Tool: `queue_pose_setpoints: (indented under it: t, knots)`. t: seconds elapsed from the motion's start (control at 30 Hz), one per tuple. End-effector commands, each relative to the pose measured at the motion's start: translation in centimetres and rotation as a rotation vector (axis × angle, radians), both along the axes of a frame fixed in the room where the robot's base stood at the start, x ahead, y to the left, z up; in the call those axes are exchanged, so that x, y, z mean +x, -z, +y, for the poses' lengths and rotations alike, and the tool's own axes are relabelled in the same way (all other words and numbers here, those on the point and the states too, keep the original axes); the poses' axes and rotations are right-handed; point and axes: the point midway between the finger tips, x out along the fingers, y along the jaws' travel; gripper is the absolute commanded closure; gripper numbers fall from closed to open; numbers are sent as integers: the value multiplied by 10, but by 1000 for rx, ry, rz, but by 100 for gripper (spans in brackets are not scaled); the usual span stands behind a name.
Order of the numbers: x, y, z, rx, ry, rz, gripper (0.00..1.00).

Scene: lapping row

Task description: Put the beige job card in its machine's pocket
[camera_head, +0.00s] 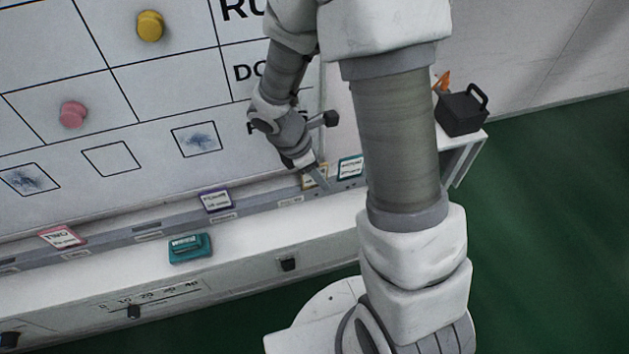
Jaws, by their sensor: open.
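A card with a beige-yellow border (308,183) stands in the grey rail along the foot of the white board. My gripper (317,176) is right at this card, with its fingers open and pointing down toward it. The fingers cover part of the card, so I cannot tell whether they touch it. The grey rail (180,220) carries small white labels below its slots. No separate machine pocket can be made out.
A teal-edged card (350,167), a purple-edged card (215,199) and a red-edged card (61,237) also stand in the rail. A teal block (190,248) lies on the white ledge. A black handled box (461,112) is at right. My arm hides the middle right.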

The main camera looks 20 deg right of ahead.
Motion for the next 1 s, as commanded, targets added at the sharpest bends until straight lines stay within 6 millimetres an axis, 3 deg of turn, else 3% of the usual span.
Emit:
queue_pose_setpoints:
  t: [0.2, 0.47, 1.0]
  knots:
    - [0, 0, 0, 0, 0, 0, 55]
    - [0, 0, 0, 0, 0, 0, 100]
    - [0, -3, 0, 0, 1, -1, 100]
